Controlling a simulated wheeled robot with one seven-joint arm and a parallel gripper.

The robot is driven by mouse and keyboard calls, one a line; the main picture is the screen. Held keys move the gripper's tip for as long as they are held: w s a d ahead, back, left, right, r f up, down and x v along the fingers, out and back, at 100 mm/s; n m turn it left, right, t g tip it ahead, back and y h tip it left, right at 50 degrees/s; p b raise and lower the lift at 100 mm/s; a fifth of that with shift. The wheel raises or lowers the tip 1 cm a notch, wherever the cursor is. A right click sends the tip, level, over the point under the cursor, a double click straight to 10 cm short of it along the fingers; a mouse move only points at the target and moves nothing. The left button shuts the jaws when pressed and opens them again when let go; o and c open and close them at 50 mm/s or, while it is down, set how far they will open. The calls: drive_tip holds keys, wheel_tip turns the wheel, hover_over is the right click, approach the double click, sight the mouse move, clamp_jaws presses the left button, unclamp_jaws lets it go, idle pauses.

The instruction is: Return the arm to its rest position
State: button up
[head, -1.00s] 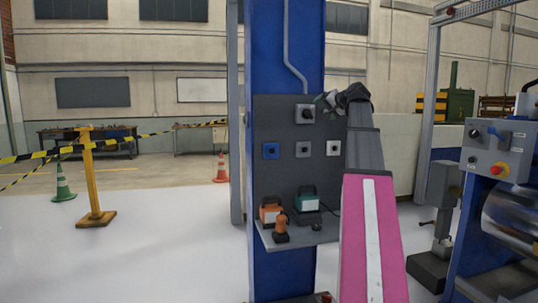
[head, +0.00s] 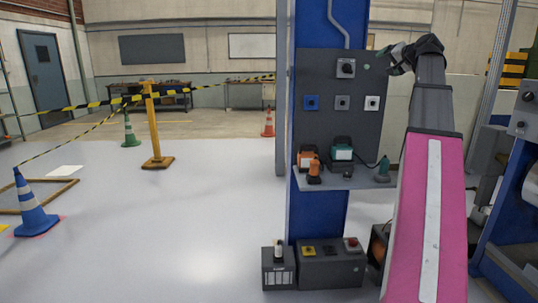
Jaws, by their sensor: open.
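My arm, with its pink link, reaches up from the bottom right of the head view. My gripper (head: 392,55) is at its far end, high up, beside the top right edge of the dark control panel (head: 368,108). It is small in the picture, and I see nothing held in it. A grey box with a black rotary knob (head: 346,69) sits on the panel to the left of my gripper, with a gap between them in the picture. My wrist hides part of the wall behind it.
A shelf (head: 325,184) on the blue column holds an orange device (head: 306,159), a teal device (head: 342,149) and smaller items. Grey boxes (head: 330,268) stand below. A machine is at the right. The floor at left is open, with a cone (head: 33,212) and a yellow barrier post (head: 153,130).

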drive_tip(key=s+a+f+n+g, duration=0.15)
drive_tip(key=a+f, duration=0.35)
drive_tip(key=f, duration=0.9)
drive_tip(key=a+f+g+h, duration=0.1)
drive_tip(key=a+f+g, duration=0.3)
drive_tip(key=f, duration=1)
drive_tip(key=a+f+g, duration=0.2)
drive_tip(key=a+f, duration=0.4)
drive_tip(key=f, duration=0.9)
drive_tip(key=s+a+f+n+g+h, duration=0.1)
drive_tip(key=s+a+f, duration=0.4)
drive_tip(key=s+f, duration=0.6)
drive_tip(key=s+a+f+n+g+h, duration=0.2)
drive_tip(key=s+a+f+g, duration=0.3)
drive_tip(key=s+f, duration=0.6)
wheel_tip(320, 180, down, 8)
drive_tip(key=shift+s+a+r+n+h, duration=0.1)
drive_tip(key=shift+s+a+n+h, duration=0.25)
drive_tip(key=shift+a+n, duration=0.25)
